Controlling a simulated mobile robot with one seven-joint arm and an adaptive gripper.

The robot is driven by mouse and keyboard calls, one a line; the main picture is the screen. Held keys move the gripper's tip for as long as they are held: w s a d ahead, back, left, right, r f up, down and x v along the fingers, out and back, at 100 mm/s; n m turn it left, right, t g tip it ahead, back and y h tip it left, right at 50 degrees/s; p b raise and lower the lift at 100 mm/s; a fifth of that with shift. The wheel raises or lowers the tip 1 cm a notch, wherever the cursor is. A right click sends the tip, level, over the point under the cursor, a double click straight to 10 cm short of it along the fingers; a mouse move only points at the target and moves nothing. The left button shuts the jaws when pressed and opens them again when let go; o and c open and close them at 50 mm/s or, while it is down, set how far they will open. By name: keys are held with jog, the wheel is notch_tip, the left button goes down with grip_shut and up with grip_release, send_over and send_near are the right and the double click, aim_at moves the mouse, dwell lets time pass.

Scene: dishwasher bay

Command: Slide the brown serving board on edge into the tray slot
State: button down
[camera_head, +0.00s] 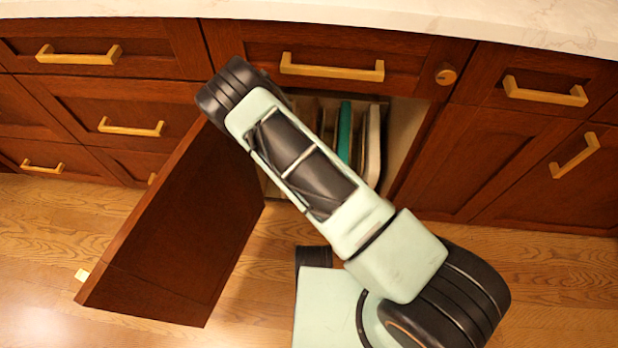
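Inside the open cabinet under the counter, several thin upright pieces stand side by side. One is a teal board (345,130) and another is a cream-white board (373,145). Narrow brownish uprights (328,116) show left of the teal one. I cannot tell whether they are dividers or the brown serving board, and I cannot make out an empty tray slot. My arm crosses in front of the opening and hides its lower left part. My gripper is not visible.
The cabinet door (185,225) stands swung out to the left over the wooden floor (50,235). Drawers with brass handles (332,67) flank and top the opening. A round wooden knob (446,74) is at upper right. The pale countertop (450,20) runs along the top.

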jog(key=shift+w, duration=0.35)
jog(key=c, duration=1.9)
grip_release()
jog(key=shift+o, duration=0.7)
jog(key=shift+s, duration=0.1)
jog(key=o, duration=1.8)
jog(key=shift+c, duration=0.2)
